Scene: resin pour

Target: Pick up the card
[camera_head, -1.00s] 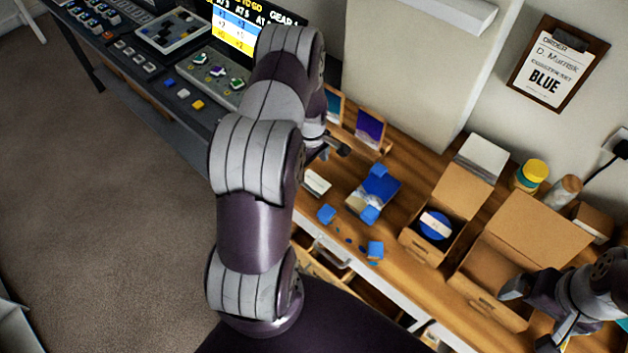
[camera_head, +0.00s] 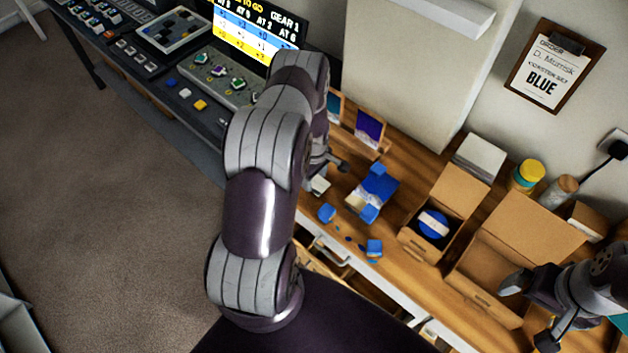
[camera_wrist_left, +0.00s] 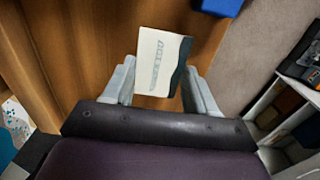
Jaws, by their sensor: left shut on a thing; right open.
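The card (camera_wrist_left: 160,62) is white with grey lettering and a dark wavy edge. It sits between the fingers of my left gripper (camera_wrist_left: 160,88) in the left wrist view, and the gripper is shut on it. In the head view the card (camera_head: 319,186) is a small white patch beside my left gripper (camera_head: 328,166), partly covered by my arm. I cannot tell whether the card is clear of the wooden bench. My right gripper (camera_head: 528,311) is open and empty at the lower right, in front of an open cardboard box.
A blue and white mould (camera_head: 370,197) and blue blocks (camera_head: 374,248) lie right of the card on the bench. Cardboard boxes (camera_head: 497,279) stand further right, one holding a blue disc (camera_head: 433,224). Framed samples (camera_head: 368,129) stand behind. A control console (camera_head: 196,91) is at left.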

